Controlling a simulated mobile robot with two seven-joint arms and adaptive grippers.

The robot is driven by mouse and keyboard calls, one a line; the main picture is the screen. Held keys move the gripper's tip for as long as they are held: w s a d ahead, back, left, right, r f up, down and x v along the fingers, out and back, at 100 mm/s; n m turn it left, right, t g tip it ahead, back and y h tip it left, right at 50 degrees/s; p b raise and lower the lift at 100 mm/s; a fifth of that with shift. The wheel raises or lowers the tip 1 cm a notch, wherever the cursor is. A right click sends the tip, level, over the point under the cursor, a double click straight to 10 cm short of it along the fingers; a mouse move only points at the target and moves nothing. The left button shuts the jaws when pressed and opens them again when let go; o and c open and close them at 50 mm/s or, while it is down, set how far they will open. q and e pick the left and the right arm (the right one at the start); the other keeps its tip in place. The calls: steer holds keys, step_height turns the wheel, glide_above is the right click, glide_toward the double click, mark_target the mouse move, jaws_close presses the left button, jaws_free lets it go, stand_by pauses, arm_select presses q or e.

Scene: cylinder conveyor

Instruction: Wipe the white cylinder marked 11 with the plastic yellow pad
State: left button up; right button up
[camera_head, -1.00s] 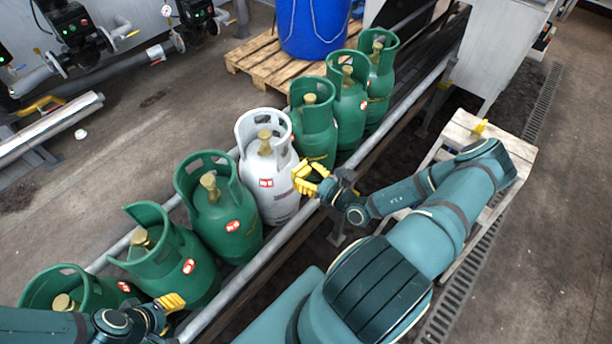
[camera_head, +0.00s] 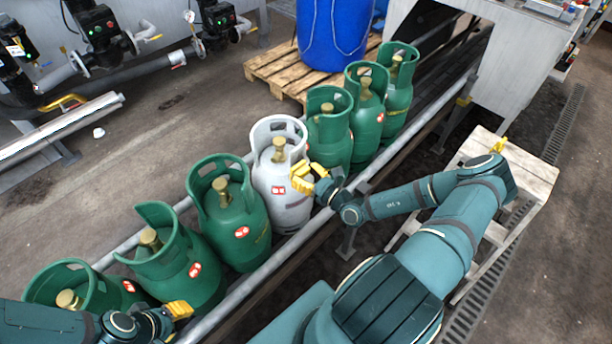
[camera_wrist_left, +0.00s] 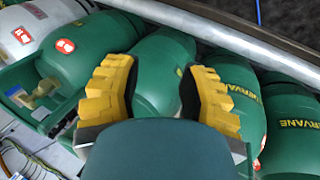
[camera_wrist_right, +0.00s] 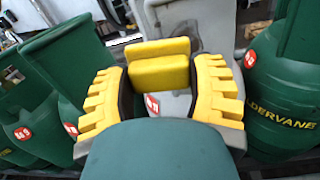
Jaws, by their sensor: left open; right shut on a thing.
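The white cylinder (camera_head: 290,207) stands upright in a row of green ones, with a grey collar, brass valve and red-white label; I cannot read its number. My right gripper (camera_head: 306,176) is shut on the yellow pad (camera_wrist_right: 160,68) at the white cylinder's right side, near its shoulder. In the right wrist view the pad is between the fingers, in front of the white cylinder (camera_wrist_right: 180,20); I cannot tell whether they touch. My left gripper (camera_wrist_left: 155,85) is open and empty above green cylinders. The white cylinder also shows at the left wrist view's upper left (camera_wrist_left: 28,28).
Several green cylinders (camera_head: 232,225) flank the white one closely, between metal rails (camera_head: 240,290). A white bench (camera_head: 525,172) stands at the right. A blue barrel (camera_head: 333,35) on a wooden pallet (camera_head: 262,68) and piping are behind the row.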

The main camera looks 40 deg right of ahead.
mark_target(301, 158)
steer(key=shift+w+a, duration=0.1)
steer(key=shift+w, duration=0.75)
stand_by(0.5)
steer(key=shift+w+d+p, duration=0.1)
steer(key=shift+d+p, duration=0.2)
steer(key=shift+d, duration=1.3)
steer(key=shift+w+d, duration=0.15)
steer(key=shift+d, duration=0.6)
steer(key=shift+w+d, duration=0.15)
steer(key=shift+d, duration=0.6)
steer(key=shift+s+a+r+p, duration=0.1)
steer(key=shift+a+r+p, duration=0.05)
steer(key=shift+a+p, duration=0.95)
steer(key=shift+s+a+p, duration=0.15)
steer(key=shift+a+p, duration=0.65)
steer(key=shift+a, duration=0.25)
steer(key=shift+s+a+p, duration=0.1)
steer(key=shift+a+p, duration=0.7)
steer(key=shift+a, duration=0.2)
